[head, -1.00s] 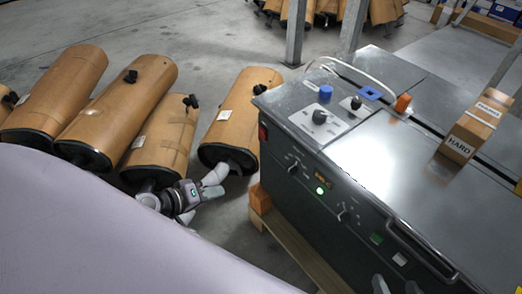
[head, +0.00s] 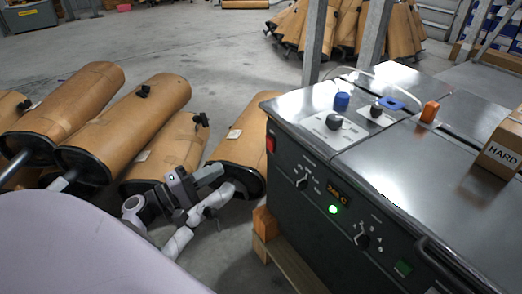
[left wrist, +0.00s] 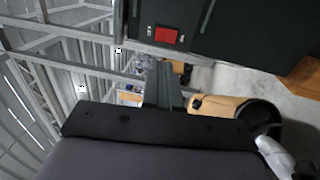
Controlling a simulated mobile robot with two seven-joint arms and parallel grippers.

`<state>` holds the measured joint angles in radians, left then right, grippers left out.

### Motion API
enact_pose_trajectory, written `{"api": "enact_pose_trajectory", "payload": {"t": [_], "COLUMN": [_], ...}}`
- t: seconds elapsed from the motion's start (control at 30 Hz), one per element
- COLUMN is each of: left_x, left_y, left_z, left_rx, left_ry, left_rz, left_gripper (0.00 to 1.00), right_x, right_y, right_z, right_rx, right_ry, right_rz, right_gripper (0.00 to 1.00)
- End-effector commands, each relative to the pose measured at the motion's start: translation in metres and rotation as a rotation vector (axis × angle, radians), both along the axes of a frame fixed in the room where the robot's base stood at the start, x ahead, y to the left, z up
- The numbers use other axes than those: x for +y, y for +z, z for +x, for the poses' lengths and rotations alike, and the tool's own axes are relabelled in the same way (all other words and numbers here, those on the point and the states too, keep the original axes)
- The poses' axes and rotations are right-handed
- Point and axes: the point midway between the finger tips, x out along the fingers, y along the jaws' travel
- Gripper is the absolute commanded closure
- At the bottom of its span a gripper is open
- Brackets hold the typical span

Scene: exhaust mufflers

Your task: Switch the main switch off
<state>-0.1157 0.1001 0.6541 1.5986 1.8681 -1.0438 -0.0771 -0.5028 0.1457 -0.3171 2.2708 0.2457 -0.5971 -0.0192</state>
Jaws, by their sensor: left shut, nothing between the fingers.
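The grey machine (head: 350,200) has a red switch (head: 271,143) at the upper left corner of its dark front panel. In the left wrist view the red switch (left wrist: 166,35) shows as a red square on the dark panel. Which control is the main switch is not labelled legibly. My left gripper (head: 221,171) is shut and empty, left of the machine and lower in the picture than the red switch, apart from it. In the left wrist view its closed fingers (left wrist: 165,80) point towards the panel. My right gripper is out of view.
The panel also has black selector knobs (head: 302,183), a lit green button (head: 333,210) and an orange display (head: 338,198). A box marked HARD (head: 502,146) lies on top. Brown mufflers (head: 165,155) lie behind my left arm. An orange block (head: 265,222) stands by the pallet.

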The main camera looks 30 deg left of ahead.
Motion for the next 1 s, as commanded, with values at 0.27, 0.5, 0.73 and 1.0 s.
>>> {"api": "enact_pose_trajectory", "payload": {"t": [0.27,0.5,0.73,1.0], "left_x": [-0.003,-0.017,-0.036,-0.051], "left_y": [0.0,0.005,0.011,0.015], "left_z": [0.005,0.04,0.086,0.121], "left_rx": [0.001,-0.001,0.0,0.002], "left_ry": [-0.001,-0.002,-0.002,-0.001], "left_rz": [0.002,0.0,0.0,0.001], "left_gripper": [1.0,1.0,1.0,1.0], "right_x": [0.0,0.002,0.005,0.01], "right_y": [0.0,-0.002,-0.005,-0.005], "right_z": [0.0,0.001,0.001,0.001], "right_rx": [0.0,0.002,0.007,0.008], "right_ry": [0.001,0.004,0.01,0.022], "right_rz": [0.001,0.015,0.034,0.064], "right_gripper": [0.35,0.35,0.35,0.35]}}
